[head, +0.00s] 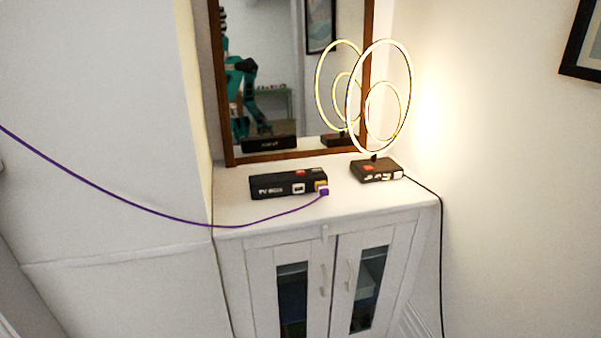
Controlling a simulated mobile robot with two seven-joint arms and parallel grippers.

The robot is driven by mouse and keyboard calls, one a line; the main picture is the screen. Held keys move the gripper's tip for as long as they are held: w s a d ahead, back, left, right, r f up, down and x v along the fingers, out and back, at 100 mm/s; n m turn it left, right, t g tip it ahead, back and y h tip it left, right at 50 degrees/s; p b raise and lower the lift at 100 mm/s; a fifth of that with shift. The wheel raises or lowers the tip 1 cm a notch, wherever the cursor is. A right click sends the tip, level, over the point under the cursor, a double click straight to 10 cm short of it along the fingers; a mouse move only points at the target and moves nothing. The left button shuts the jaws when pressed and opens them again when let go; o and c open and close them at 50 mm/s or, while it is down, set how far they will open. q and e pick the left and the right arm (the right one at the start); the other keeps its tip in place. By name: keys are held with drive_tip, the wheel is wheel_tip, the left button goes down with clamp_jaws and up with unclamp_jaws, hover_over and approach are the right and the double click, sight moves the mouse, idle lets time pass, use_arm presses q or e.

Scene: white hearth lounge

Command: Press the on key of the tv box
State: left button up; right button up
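The tv box (288,185) is a long black box lettered "TV BOX" on its front. It lies on top of a white cabinet (235,207), in front of a mirror. A small red key (301,173) shows on its top face, right of the middle. A pale square socket or marking (298,188) is on its front. A purple plug (323,191) sits at the yellowish port on its right end. Neither of my grippers is in the head view.
A purple cable (150,209) runs from the plug across to the left edge. A ring lamp (379,97) on a dark base (376,170) stands right of the box, its black cord trailing down the cabinet's right side. A wood-framed mirror (228,130) stands behind.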

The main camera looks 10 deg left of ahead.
use_arm(q)
clamp_jaws()
idle(0.8)
idle(0.7)
